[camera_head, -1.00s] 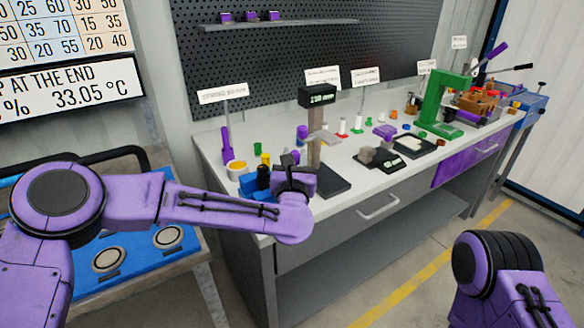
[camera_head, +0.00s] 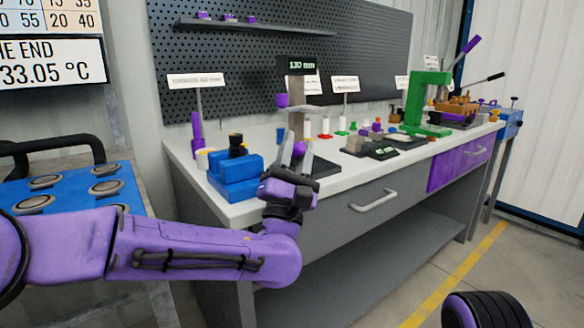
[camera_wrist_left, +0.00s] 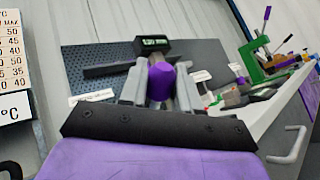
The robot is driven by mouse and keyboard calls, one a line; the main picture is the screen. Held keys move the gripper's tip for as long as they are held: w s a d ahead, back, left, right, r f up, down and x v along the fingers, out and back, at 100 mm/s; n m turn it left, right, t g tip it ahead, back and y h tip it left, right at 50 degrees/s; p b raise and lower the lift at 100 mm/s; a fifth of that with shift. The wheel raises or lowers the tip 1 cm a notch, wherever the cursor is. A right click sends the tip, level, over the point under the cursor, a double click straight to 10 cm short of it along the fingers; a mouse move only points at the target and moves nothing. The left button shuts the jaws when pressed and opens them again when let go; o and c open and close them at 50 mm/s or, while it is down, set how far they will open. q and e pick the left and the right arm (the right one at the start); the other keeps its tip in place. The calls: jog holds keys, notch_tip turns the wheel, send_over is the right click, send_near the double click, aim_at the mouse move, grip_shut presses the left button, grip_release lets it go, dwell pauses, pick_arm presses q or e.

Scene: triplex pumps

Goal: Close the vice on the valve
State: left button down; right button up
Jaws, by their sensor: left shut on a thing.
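A blue vice (camera_head: 236,182) sits at the near left end of the workbench. A dark valve (camera_head: 237,150) with an orange top stands upright in its upper part; I cannot tell whether the jaws touch it. My left gripper (camera_head: 297,148) is to the right of the vice, apart from it, with its fingers pointing up. It is shut on a purple piece (camera_head: 299,149), which shows as a rounded purple shape (camera_wrist_left: 160,80) between the fingers in the left wrist view. The vice and valve do not show clearly there. My right gripper is out of view.
A height gauge (camera_head: 297,68) reading 130 mm stands behind the left gripper. Small parts, a digital scale (camera_head: 382,153) and a green press (camera_head: 426,100) stand farther right on the white bench (camera_head: 330,157). A purple stand (camera_head: 197,133) is behind the vice.

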pick_arm(q)
jog(key=shift+s+d+f+m+h+b, duration=0.15)
jog(key=shift+f+m+h+b, duration=0.15)
jog(key=shift+m+h+b, duration=0.25)
jog(key=shift+s+d+f+m+h+b, duration=0.1)
jog(key=shift+f+m+h+b, duration=0.25)
jog(key=shift+m+h, duration=0.35)
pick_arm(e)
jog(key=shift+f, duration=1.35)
pick_arm(q)
jog(key=shift+r, duration=0.1)
jog(key=c, duration=0.9)
grip_release()
jog(key=b+v, duration=0.1)
jog(key=v, duration=0.9)
jog(key=shift+s+a+f+b, duration=0.1)
jog(key=shift+s+f+b, duration=0.1)
jog(key=shift+b, duration=0.15)
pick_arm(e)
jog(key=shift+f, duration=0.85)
